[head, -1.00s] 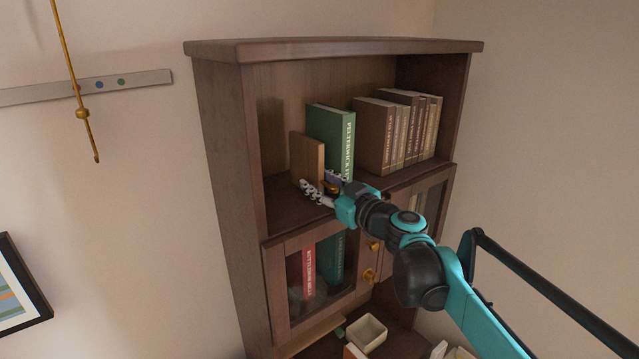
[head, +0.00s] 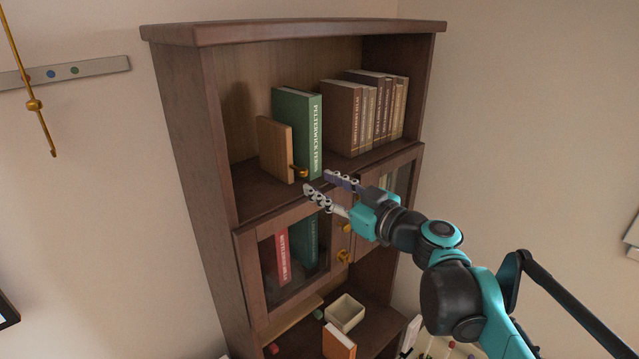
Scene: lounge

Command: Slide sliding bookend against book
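The sliding bookend is a light wooden upright panel (head: 275,150) on the upper shelf, with a small brass knob (head: 299,171) low at its right edge. The green book (head: 298,132) stands upright just right of and behind the panel. The panel hides part of its cover, and I cannot tell whether the two touch. My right gripper (head: 320,184) is open and empty. Its fingers are apart in front of the shelf edge, below and right of the knob, and seem clear of it. My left gripper is not in view.
A row of brown and tan books (head: 362,115) stands right of the green book. Below are glass cabinet doors (head: 293,265) with brass knobs. A cream box (head: 345,312) sits on a lower shelf. The upper shelf is bare left of the panel.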

